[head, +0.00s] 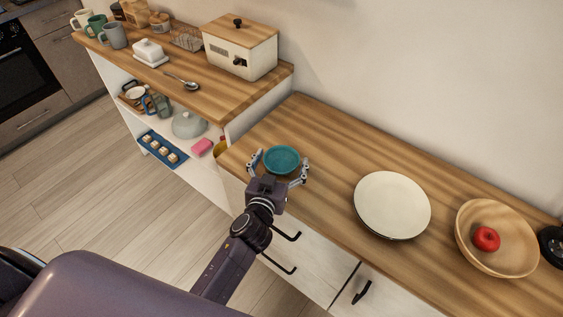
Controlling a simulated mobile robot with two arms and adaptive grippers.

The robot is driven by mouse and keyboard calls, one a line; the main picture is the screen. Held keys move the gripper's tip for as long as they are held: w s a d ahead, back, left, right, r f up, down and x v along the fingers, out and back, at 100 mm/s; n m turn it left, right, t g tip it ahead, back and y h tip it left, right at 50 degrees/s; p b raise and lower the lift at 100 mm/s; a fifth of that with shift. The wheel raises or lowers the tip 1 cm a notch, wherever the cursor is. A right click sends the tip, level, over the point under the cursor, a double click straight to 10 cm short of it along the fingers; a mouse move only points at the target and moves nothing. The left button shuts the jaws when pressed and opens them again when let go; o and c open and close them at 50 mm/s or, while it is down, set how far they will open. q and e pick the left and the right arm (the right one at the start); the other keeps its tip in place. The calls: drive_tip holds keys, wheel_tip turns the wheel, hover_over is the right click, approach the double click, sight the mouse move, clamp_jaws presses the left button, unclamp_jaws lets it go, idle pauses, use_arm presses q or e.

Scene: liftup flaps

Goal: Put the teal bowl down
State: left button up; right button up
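The teal bowl (281,160) is upright at the left end of the wooden counter (330,150). My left gripper (280,167) is at the bowl, with one finger on each side of it. The fingers are spread wider than the rim, and a narrow gap seems to show on each side. The bowl's underside is hidden, so I cannot tell for sure whether it rests fully on the wood. My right gripper is not in view.
A cream plate (392,205) lies right of the bowl, then a wooden bowl (470,247) with a red apple (487,239). Bare wood lies between bowl and plate. A higher shelf unit at left carries a bread box (240,52), mugs and a spoon (183,82).

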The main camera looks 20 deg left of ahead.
use_arm(q)
drive_tip(key=c, duration=1.1)
drive_tip(key=shift+o, duration=0.2)
drive_tip(key=shift+r, duration=0.1)
